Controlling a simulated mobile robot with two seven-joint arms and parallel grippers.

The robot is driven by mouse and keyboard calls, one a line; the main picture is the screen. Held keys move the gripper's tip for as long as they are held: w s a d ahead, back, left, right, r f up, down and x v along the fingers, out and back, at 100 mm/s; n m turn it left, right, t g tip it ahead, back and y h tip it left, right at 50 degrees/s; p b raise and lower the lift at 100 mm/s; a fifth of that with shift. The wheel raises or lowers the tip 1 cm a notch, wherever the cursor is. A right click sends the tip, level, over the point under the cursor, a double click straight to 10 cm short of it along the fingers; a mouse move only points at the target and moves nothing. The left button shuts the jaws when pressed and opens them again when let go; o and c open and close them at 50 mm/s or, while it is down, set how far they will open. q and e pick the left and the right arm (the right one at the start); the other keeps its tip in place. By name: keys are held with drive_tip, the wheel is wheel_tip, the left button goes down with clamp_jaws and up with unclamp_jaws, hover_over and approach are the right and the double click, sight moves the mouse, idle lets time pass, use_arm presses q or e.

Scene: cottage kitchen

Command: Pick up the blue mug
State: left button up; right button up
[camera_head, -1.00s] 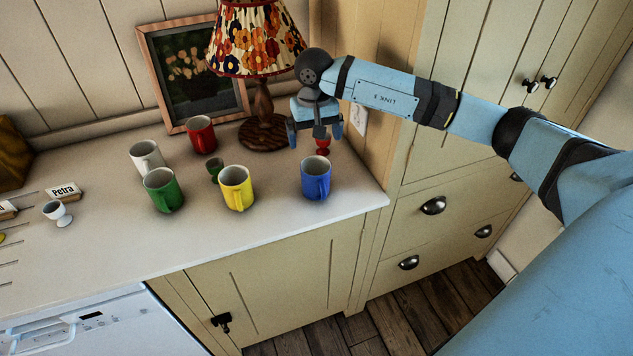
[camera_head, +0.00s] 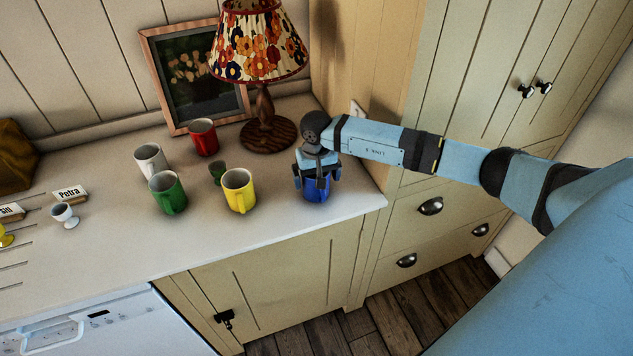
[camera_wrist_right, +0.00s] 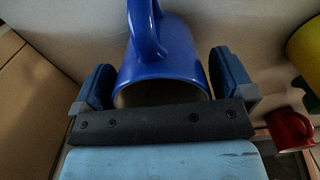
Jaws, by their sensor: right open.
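The blue mug (camera_head: 316,189) stands upright on the counter near its right end, partly hidden under my right gripper (camera_head: 317,178). In the right wrist view the blue mug (camera_wrist_right: 165,62) lies between the two open fingers of my right gripper (camera_wrist_right: 165,85), its handle toward the top of the picture. A gap shows between the mug and each finger there. The gripper comes down over the mug from above. My left gripper is not in view.
The yellow mug (camera_head: 239,191) stands left of the blue mug, with a green mug (camera_head: 167,193), a white mug (camera_head: 150,160) and a red mug (camera_head: 203,137) further left. A lamp (camera_head: 264,110) stands behind. The counter's front edge is close to the blue mug.

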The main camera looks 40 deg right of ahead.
drive_tip(key=shift+c, duration=0.2)
drive_tip(key=c, duration=0.9)
drive_tip(key=shift+r, duration=0.1)
